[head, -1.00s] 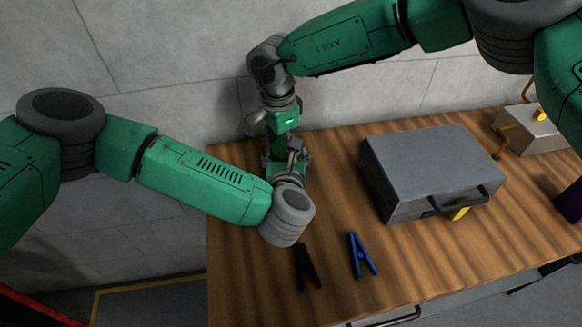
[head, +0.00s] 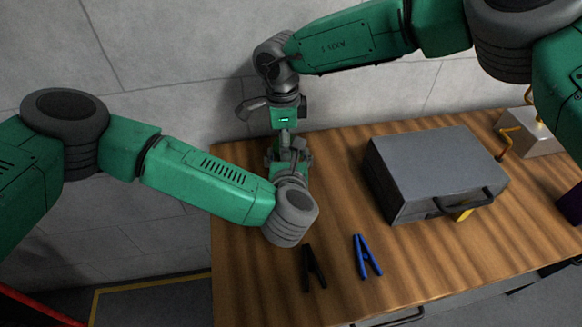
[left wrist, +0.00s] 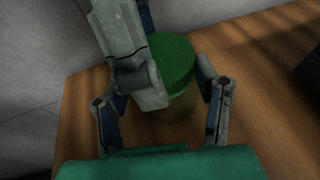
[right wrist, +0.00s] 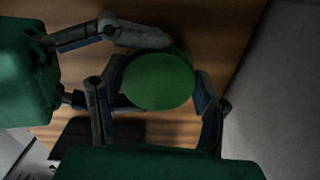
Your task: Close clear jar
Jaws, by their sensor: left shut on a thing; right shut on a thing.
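The green round lid (right wrist: 158,82) shows face-on in the right wrist view, between the two fingers of my right gripper (right wrist: 157,90), which is shut on it. The lid also shows in the left wrist view (left wrist: 178,62), partly behind a grey finger of my right gripper. The clear jar (left wrist: 172,108) is barely visible below the lid; I see the wooden table through it. My left gripper (left wrist: 162,88) is shut around the jar. In the head view the two grippers meet at the table's back left, right above left, and mostly hide jar and lid. I cannot tell whether the lid is seated.
A grey case (head: 432,168) stands on the wooden table (head: 400,255) to the right. A black clamp (head: 313,268) and a blue clamp (head: 367,257) lie in front. A grey box with a yellow part (head: 530,130) stands far right. The wall is close behind.

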